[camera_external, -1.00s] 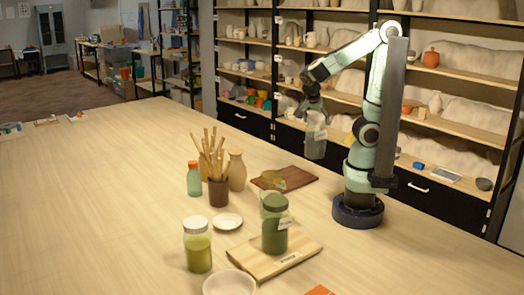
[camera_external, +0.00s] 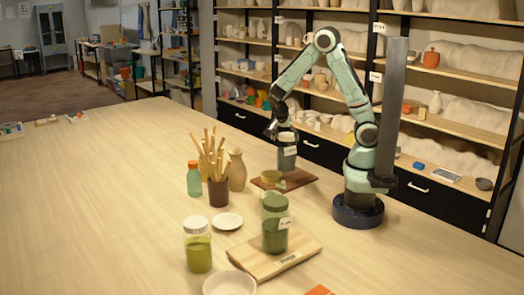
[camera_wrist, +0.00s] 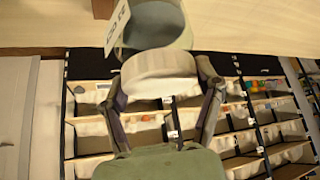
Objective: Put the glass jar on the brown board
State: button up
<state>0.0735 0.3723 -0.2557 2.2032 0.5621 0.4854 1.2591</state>
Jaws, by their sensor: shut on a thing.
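A glass jar (camera_external: 287,158) with grey-blue contents, a pale lid and a white label hangs upright in my gripper (camera_external: 284,134). My gripper is shut on it at the lid. The jar is at the far part of the brown board (camera_external: 303,180); I cannot tell whether its base touches the board. In the wrist view the jar (camera_wrist: 155,28) and its lid (camera_wrist: 160,75) show between the fingers of my gripper (camera_wrist: 165,95).
A small yellowish vessel (camera_external: 270,176) stands on the brown board, left of the jar. A green jar (camera_external: 275,236) stands on a light board (camera_external: 258,265) nearer the camera. A tan vase (camera_external: 237,171) and a brush pot (camera_external: 218,192) stand left.

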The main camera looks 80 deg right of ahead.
aim_at(286, 145)
jog(key=shift+w+d+f, duration=0.15)
jog(key=shift+d+f, duration=0.05)
jog(key=shift+f, duration=0.1)
jog(key=shift+w+f, duration=0.1)
jog(key=shift+f, duration=1.5)
jog(key=o, duration=1.2)
jog(key=shift+f, duration=0.15)
jog(key=shift+o, duration=0.2)
